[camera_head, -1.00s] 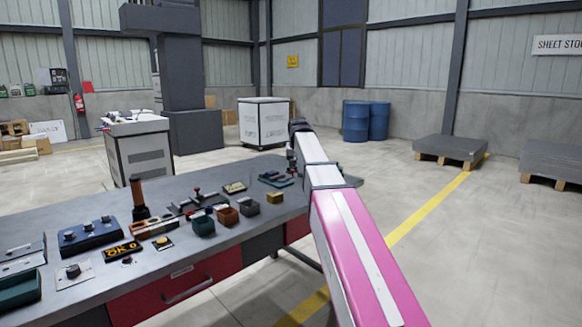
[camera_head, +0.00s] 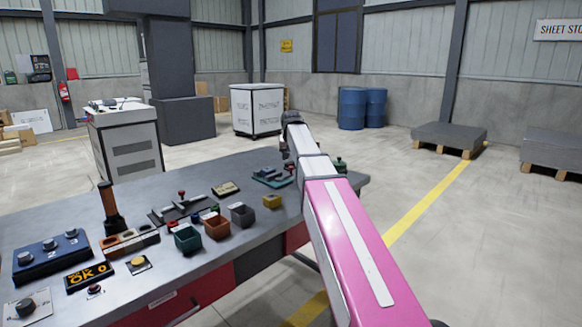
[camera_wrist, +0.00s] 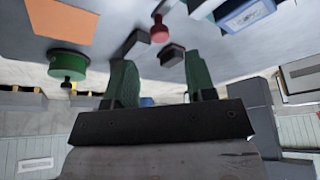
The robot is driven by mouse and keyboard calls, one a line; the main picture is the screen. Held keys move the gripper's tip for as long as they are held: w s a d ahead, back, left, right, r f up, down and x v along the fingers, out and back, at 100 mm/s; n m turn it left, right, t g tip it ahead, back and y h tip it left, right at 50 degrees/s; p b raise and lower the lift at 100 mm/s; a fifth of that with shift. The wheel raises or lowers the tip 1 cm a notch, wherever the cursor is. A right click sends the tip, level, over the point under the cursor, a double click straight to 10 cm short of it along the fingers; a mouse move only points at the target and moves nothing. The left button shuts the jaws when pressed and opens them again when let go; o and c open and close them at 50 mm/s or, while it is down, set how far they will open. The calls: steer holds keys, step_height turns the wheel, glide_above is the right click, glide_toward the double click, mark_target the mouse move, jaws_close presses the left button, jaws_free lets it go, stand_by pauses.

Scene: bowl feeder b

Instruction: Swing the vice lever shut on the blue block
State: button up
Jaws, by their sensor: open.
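On the far end of the bench, a low teal vice-like fixture (camera_head: 270,177) lies just left of my arm in the head view. A red-knobbed lever (camera_head: 289,167) stands beside it, and a red knob also shows in the wrist view (camera_wrist: 160,30). A blue part with a pale face (camera_wrist: 246,14) sits at the top right of the wrist view; I cannot tell whether it is the blue block. My gripper (camera_wrist: 163,82) has its green fingers apart with nothing between them. The knob appears beyond the fingertips, apart from them. My arm hides the gripper in the head view.
A green knobbed part (camera_head: 340,165) stands right of my arm.

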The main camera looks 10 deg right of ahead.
mark_target(291, 168)
steer(key=x, duration=0.5)
steer(key=shift+w+f, duration=0.15)
steer(key=shift+f, duration=0.25)
steer(key=c, duration=0.9)
